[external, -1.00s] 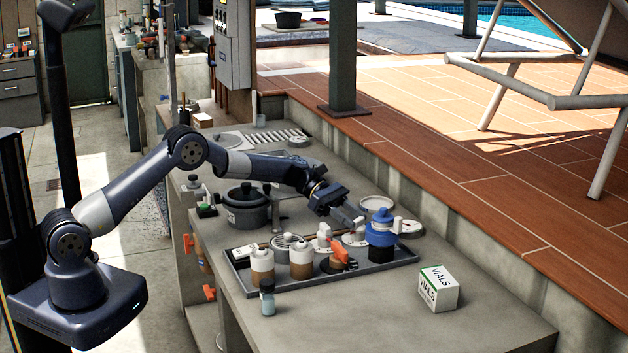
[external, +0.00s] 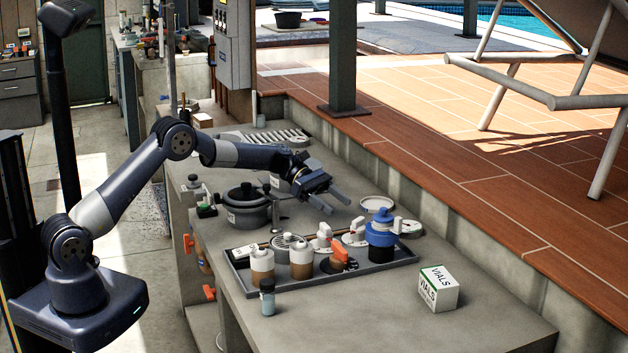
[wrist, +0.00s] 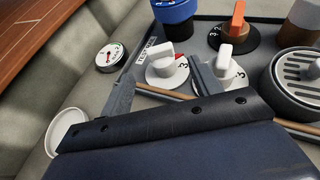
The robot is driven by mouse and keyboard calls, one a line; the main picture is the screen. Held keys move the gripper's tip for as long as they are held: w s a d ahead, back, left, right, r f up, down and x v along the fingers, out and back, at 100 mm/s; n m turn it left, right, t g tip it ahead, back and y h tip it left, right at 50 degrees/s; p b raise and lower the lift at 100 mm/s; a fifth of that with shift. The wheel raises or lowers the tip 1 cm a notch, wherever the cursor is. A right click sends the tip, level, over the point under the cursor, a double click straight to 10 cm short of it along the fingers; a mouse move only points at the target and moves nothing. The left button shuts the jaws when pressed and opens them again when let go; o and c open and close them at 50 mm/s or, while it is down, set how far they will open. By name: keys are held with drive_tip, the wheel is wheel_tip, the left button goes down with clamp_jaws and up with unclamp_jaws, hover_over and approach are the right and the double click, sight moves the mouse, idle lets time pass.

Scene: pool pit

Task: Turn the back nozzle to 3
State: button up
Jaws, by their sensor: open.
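Two white knobs on round white dials stand at the tray's far edge. One knob (external: 357,229) is beside the blue-topped pump; it also shows in the wrist view (wrist: 165,57). The other (external: 322,238) is to its left, and to its right in the wrist view (wrist: 223,60). A 3 is legible on both dials; I cannot tell each exact setting or which knob is the back nozzle. An orange-handled knob (external: 340,253) sits nearer the front. My gripper (external: 339,207) is open and empty above and behind the dials. In the wrist view its fingers flank the pump-side knob without visible contact.
The blue-topped pump (external: 382,228) and two brown-and-white bottles (external: 262,267) crowd the tray (external: 390,266). A gauge (external: 410,228) lies right of the pump. A pot (external: 246,208) stands left. A vials box (external: 438,288) stands front right, with bare counter around it.

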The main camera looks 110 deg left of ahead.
sight(356, 220)
drive_tip(key=shift+v, duration=2.25)
drive_tip(key=shift+w, duration=0.1)
drive_tip(key=p+x, duration=0.2)
drive_tip(key=x, duration=0.8)
drive_tip(key=shift+w+d+f, duration=0.1)
drive_tip(key=shift+w, duration=0.3)
drive_tip(key=shift+s+m+h+p, duration=0.1)
drive_tip(key=shift+m+h+p, duration=0.2)
drive_tip(key=shift+p, duration=0.4)
drive_tip(key=shift+f+b, duration=0.25)
drive_tip(key=shift+b, duration=0.55)
